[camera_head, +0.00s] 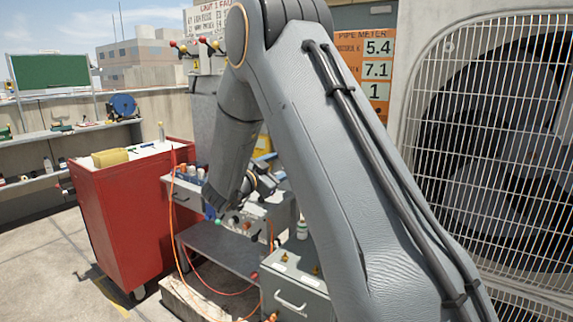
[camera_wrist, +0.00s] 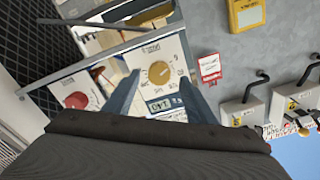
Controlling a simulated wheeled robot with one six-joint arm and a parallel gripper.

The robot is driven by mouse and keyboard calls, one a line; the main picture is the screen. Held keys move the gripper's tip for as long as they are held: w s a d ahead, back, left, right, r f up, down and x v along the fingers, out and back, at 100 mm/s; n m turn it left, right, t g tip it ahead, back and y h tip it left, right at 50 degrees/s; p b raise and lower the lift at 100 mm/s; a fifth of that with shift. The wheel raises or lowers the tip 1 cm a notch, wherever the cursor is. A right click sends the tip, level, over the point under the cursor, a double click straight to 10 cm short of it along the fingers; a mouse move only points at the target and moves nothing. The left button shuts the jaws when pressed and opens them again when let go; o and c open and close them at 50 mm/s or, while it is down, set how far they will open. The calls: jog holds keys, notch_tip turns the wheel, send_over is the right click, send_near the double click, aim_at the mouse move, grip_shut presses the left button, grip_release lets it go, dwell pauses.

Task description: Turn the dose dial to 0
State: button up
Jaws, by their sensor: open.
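The dose dial appears to be a round gold knob (camera_wrist: 158,72) on a white panel (camera_wrist: 145,54) in the wrist view, with small printed marks around it. A small grey display (camera_wrist: 161,104) sits by the knob; its digits are too small to read surely. My gripper (camera_wrist: 161,78) is open, with one blue-grey finger on each side of the knob. I cannot tell whether the fingers touch it. In the head view my arm hides the dial and most of the gripper.
A red-and-white tag (camera_wrist: 209,68) and a yellow device (camera_wrist: 246,14) lie to the right. In the head view, a red cabinet (camera_head: 128,215) stands left and a caged fan (camera_head: 500,130) right. Orange hoses hang near the bench.

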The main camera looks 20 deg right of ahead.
jog(key=shift+v, duration=2.1)
jog(key=a+f+n+t+y, duration=0.35)
jog(key=a+n+y, duration=0.3)
jog(key=y, duration=0.25)
jog(key=s+a+f+n+g+y, duration=0.4)
jog(key=s+a+f+n+y, duration=0.15)
jog(key=s, duration=0.25)
jog(key=s+d+f+n+g, duration=0.1)
jog(key=s+f+g, duration=0.1)
jog(key=s, duration=0.7)
jog(key=s+f+n+g, duration=0.2)
jog(key=s+g, duration=0.2)
jog(key=s, duration=0.6)
jog(key=s+d+f+n+g+p, duration=0.1)
jog(key=s+g, duration=0.2)
jog(key=s, duration=0.7)
jog(key=shift+d+f+n, duration=0.35)
jog(key=shift+f+n, duration=0.05)
jog(key=shift+g+y, duration=0.25)
